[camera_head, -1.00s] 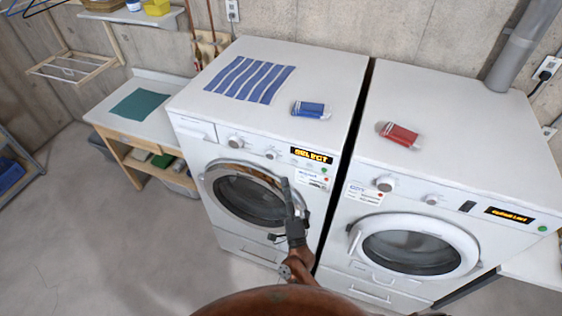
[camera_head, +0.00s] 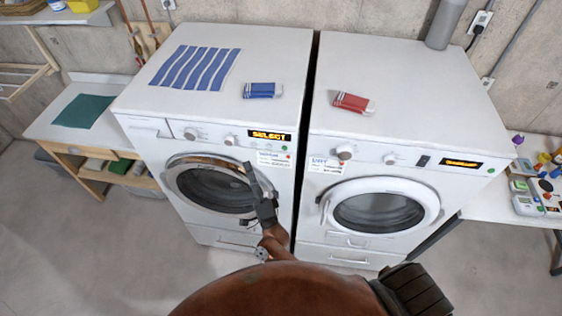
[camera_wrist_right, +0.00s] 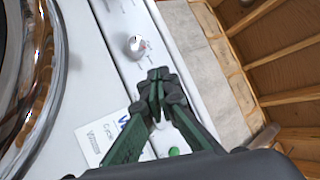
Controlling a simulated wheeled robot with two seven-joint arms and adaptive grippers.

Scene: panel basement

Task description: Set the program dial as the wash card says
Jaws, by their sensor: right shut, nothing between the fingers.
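The left washer (camera_head: 290,60) has a chrome-rimmed door, two small dials (camera_head: 190,133) (camera_head: 230,139), a lit "SELECT" display (camera_head: 268,135) and a white card (camera_head: 272,162) too small to read. The right washer (camera_head: 420,75) has a larger dial (camera_head: 345,152), a small dial (camera_head: 389,159), a card (camera_head: 324,165) and a lit display (camera_head: 461,163). My right gripper (camera_head: 249,168) is shut and empty in front of the left washer. In the right wrist view its fingertips (camera_wrist_right: 157,78) are just below a silver dial (camera_wrist_right: 135,46), apart from it, partly covering a card (camera_wrist_right: 105,138). My left gripper is not in view.
A striped cloth (camera_head: 195,68), a blue packet (camera_head: 262,90) and a red packet (camera_head: 350,102) lie on the washers. A bench with a green cloth (camera_head: 83,111) stands left. A white table (camera_head: 500,205) with small items stands right.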

